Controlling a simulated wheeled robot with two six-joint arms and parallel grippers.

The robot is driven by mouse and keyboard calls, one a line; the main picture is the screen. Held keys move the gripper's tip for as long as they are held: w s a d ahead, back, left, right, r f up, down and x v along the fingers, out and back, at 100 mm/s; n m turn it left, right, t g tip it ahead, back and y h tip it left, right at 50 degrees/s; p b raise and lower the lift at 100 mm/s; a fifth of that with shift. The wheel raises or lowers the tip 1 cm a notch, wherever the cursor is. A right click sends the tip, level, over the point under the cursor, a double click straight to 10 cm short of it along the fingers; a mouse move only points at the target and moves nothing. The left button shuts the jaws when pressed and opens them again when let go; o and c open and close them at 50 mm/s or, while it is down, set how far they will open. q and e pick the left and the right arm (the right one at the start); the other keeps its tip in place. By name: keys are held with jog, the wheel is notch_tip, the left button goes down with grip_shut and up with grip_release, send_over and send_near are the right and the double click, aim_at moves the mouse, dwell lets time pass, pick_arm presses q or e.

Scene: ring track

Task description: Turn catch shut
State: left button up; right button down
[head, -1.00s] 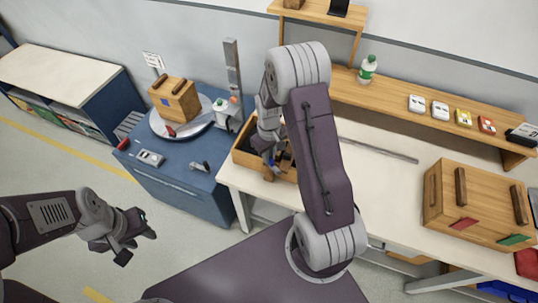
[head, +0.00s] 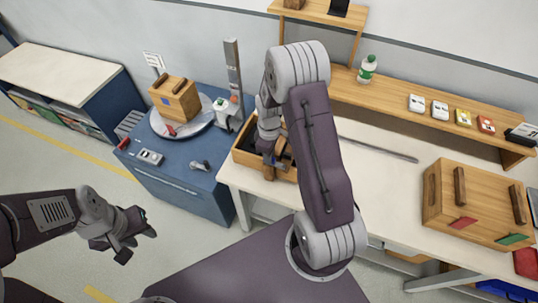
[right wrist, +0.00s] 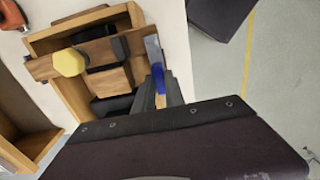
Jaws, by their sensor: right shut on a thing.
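My right gripper (head: 268,168) reaches down over an open wooden box (head: 240,157) at the left end of the bench. In the right wrist view, it (right wrist: 166,98) is shut on a narrow blue piece (right wrist: 159,80) with a pale end, at the box's edge. A wooden bar (right wrist: 42,68) with a yellow knob (right wrist: 69,62) lies across the box, its right end close to the held piece. I cannot tell for certain which part is the catch. A closed wooden case (head: 435,205) has red and green tabs. My left gripper (head: 140,240) is open and empty over the floor.
A blue cabinet (head: 180,180) carries a turntable (head: 205,112) with a wooden box (head: 175,100) and a grey post (head: 233,70). The bench middle (head: 385,175) is mostly clear.

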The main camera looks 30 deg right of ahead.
jog(key=shift+w+r, duration=0.1)
jog(key=shift+w, duration=0.05)
jog(key=c, duration=1.4)
grip_release()
notch_tip(320, 180, up, 9)
jog(key=b, duration=0.1)
